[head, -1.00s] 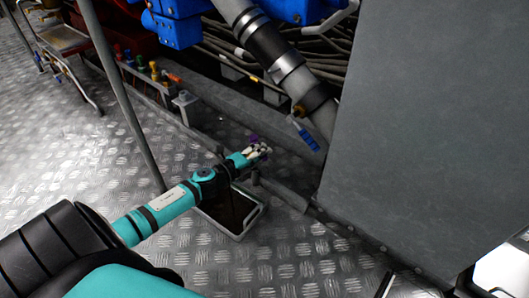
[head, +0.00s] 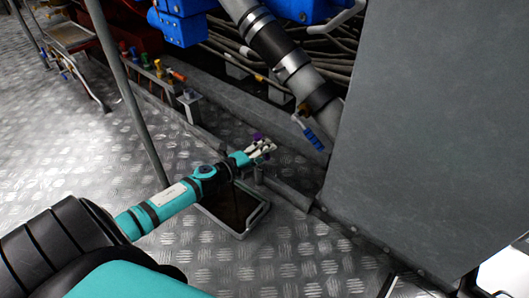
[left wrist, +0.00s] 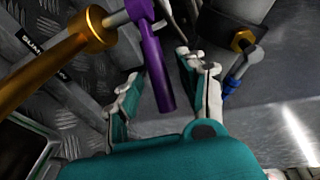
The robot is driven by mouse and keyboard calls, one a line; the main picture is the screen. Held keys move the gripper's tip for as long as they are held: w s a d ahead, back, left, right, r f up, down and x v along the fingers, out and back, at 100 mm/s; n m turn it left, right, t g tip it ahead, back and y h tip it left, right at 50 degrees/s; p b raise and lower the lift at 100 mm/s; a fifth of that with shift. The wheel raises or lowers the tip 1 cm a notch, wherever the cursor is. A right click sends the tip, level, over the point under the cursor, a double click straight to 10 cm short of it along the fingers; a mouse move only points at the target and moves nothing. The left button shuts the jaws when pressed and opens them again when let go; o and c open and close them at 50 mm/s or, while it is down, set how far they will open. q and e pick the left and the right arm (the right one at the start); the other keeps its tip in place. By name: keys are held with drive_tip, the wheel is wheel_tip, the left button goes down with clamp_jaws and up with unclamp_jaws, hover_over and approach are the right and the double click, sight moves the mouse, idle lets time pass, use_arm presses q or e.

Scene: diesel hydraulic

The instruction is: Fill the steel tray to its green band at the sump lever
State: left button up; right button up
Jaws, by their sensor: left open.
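The steel tray (head: 262,214) lies on the floor, below and partly behind my left forearm in the head view. It looks dark inside; its green band and fill level cannot be made out. My left gripper (head: 266,148) is open just above the tray's far side. In the left wrist view a purple lever handle (left wrist: 158,75) appears between the open fingers of my left gripper (left wrist: 165,90), with gaps on both sides. In the head view only a small purple part (head: 257,136) shows behind the fingers. My right gripper is out of view.
A brass-coloured pipe (left wrist: 45,72) runs close by the lever. A blue-handled lever (head: 315,139) hangs from the large pipe to the right. A grey panel (head: 430,130) blocks the right side. A thin post (head: 125,90) stands left. Open tread-plate floor lies in front.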

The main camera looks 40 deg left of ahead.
use_arm(q)
drive_tip(key=v, duration=1.2)
